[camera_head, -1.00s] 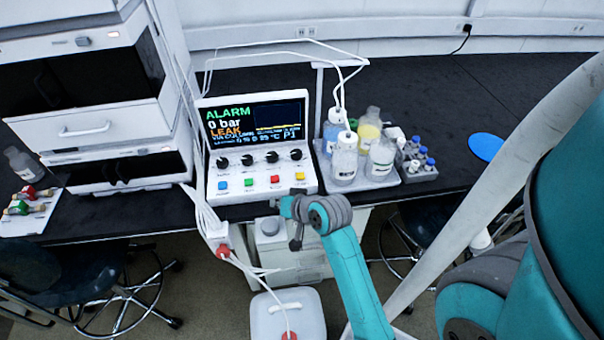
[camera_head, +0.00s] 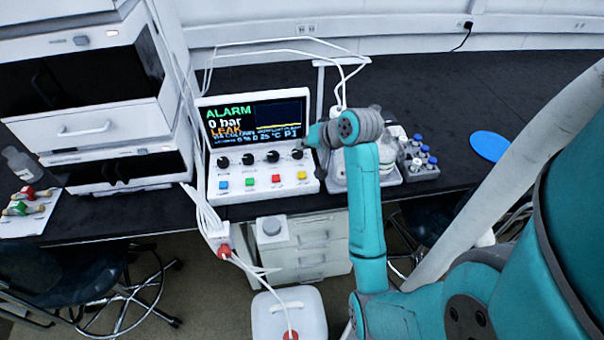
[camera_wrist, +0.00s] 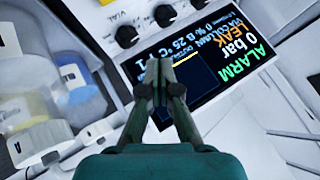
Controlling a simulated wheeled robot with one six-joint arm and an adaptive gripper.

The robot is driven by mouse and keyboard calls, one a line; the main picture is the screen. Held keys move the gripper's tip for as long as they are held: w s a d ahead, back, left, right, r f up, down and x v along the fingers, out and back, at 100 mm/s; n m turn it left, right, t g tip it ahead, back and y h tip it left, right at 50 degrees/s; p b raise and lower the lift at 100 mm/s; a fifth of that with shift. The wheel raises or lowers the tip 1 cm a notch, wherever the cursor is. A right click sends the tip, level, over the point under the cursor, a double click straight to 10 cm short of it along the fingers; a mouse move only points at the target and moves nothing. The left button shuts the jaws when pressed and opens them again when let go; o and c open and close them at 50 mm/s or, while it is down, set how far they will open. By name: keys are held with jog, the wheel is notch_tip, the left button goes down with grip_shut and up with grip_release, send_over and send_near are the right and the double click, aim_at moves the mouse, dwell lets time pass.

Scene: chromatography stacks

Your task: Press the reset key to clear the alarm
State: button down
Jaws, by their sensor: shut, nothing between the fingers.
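The control unit (camera_head: 262,185) stands on the black bench. Its screen (camera_head: 256,122) reads ALARM, 0 bar, LEAK. Below the screen is a row of dark knobs (camera_head: 248,160), and below those a row of blue (camera_head: 223,184), green (camera_head: 250,182), red (camera_head: 276,178) and yellow (camera_head: 301,175) keys. Their labels are too small to read in the head view. My gripper (camera_wrist: 165,65) is shut and empty, pointing at the unit. In the wrist view the fingertips overlap the screen (camera_wrist: 200,85), which appears turned over. In the head view my gripper (camera_head: 303,148) is at the unit's right side.
Capped bottles (camera_wrist: 45,105) on a tray (camera_head: 395,179) stand right of the unit, partly behind my arm. A rack of small blue-capped vials (camera_head: 420,165) is beside them. White tubes (camera_head: 203,212) run down the unit's left side. A blue disc (camera_head: 489,146) lies on the bench.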

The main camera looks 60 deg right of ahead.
aim_at(303, 175)
jog(key=shift+f, duration=4.4)
jog(key=shift+f, duration=0.15)
jog(key=shift+f, duration=0.3)
jog(key=shift+f, duration=0.5)
jog(key=shift+r, duration=0.95)
